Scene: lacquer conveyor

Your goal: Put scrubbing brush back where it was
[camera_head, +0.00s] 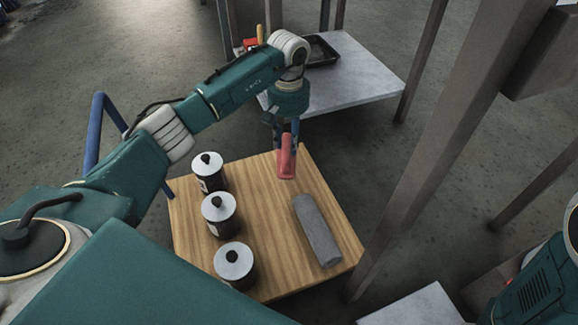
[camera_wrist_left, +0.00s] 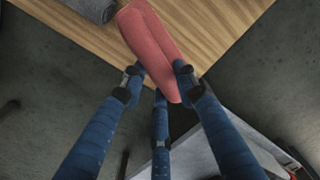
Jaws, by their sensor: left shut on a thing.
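The scrubbing brush (camera_head: 287,163), a smooth pinkish-red oblong, hangs from my left gripper (camera_head: 285,142) above the far edge of the wooden tabletop (camera_head: 262,185). In the left wrist view the brush (camera_wrist_left: 148,35) sits between the blue fingers of the left gripper (camera_wrist_left: 160,82), which are shut on its near end. Its far end reaches over the wood in that view. I cannot make out any bristles. My right gripper is not in view.
Three dark canisters with white lids (camera_head: 219,206) stand along the wooden top's left side. A grey roll (camera_head: 316,230) lies on its right. Behind is a pale table (camera_head: 365,85) with a black tray (camera_head: 321,50). A brown post (camera_head: 440,140) rises at the right.

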